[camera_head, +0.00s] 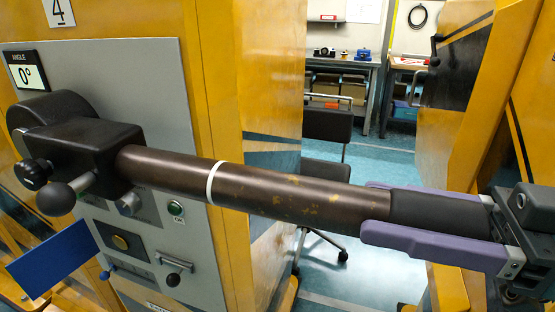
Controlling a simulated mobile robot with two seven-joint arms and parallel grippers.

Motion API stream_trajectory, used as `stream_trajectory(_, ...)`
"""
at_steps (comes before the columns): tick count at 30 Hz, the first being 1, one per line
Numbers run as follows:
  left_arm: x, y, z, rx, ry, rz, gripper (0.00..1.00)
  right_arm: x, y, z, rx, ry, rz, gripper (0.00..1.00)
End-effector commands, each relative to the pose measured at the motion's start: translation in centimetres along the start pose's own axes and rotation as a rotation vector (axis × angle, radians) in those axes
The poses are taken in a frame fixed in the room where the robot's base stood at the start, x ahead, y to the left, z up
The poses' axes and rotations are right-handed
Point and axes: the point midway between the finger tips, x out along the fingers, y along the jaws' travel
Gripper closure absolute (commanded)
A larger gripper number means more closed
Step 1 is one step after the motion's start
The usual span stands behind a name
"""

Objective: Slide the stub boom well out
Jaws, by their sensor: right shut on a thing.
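My left gripper is not in view.
Yellow gate parts (460,120) stand at the right. Between them are a chair (328,125) and open blue floor (385,165).

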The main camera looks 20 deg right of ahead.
Motion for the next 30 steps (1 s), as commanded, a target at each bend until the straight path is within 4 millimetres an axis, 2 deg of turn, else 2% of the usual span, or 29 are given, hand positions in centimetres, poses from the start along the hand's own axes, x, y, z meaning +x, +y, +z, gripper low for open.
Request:
stream_trajectory(10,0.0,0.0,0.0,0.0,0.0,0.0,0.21,-0.5,0.0,0.1,-0.002,-0.003,0.0,1.0)
stream_trajectory(11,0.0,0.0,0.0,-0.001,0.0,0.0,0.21,-0.5,0.0,0.1,-0.002,-0.003,0.001,0.44)
stream_trajectory(18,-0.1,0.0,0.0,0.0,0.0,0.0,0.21,-0.5,0.0,0.0,-0.002,-0.002,0.0,0.18)
stream_trajectory(26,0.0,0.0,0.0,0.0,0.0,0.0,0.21,-0.6,0.0,0.1,-0.002,-0.001,0.001,0.18)
stream_trajectory(30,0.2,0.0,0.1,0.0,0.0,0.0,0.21,-1.8,0.0,0.3,0.001,-0.005,0.001,0.18)
